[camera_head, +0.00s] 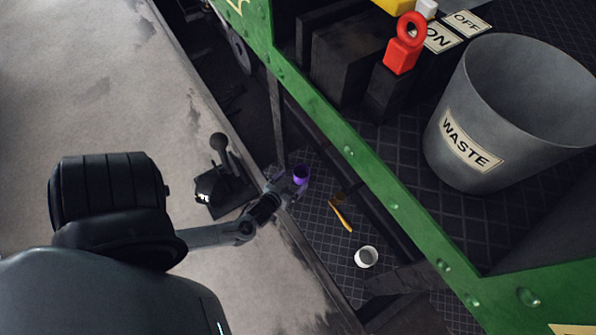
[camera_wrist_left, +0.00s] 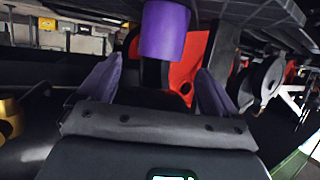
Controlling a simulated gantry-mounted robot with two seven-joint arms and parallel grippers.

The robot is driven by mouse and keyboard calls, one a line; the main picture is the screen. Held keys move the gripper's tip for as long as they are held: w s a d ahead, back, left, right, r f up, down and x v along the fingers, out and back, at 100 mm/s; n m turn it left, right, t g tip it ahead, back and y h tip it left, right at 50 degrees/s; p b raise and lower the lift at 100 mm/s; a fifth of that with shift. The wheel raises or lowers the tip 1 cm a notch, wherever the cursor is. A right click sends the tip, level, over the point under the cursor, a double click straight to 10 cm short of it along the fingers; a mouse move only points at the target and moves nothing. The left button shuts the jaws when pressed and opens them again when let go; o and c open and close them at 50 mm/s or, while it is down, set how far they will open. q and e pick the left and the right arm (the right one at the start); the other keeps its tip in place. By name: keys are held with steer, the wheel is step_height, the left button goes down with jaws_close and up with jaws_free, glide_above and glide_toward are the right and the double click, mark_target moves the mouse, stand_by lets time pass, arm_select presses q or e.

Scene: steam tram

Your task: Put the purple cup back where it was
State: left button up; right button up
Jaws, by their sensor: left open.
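The purple cup (camera_head: 301,174) is at the end of my left gripper (camera_head: 289,184) in the head view, over the dark patterned floor beside the pale ledge. In the left wrist view the purple cup (camera_wrist_left: 166,30) shows at the top centre, between and beyond the tips of my left gripper's purple fingers (camera_wrist_left: 158,66). The fingers are apart, with a visible gap on each side of the cup. My right gripper is not in view.
A white cup (camera_head: 366,258) and a yellow-handled brush (camera_head: 341,214) are on the patterned floor to the right. A black lever (camera_head: 220,150) stands left of the gripper. A green riveted beam (camera_head: 350,152) runs diagonally, with a grey waste bin (camera_head: 455,120) beyond it.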

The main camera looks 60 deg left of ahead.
arm_select(q)
steer(key=d+r+m+g+h+p, duration=0.1)
steer(key=d+r+g+h, duration=0.1)
steer(key=d+r, duration=0.35)
steer(key=d+r+m+g+h+p, duration=0.1)
steer(key=d+r+g+h, duration=0.15)
steer(key=d, duration=0.55)
steer(key=s+d+r+m+g+h, duration=0.1)
steer(key=s+d+r+m+g, duration=0.1)
steer(key=r, duration=0.4)
steer(key=s+d+r+m+g+h, duration=0.1)
steer(key=s+d+r+m, duration=0.2)
steer(key=r, duration=0.4)
steer(key=shift+d+m+g, duration=0.35)
steer(key=shift+d+m, duration=0.05)
steer(key=shift+d, duration=0.4)
steer(key=shift+s, duration=0.1)
step_height(320, 180, up, 63)
steer(key=p, duration=6.3)
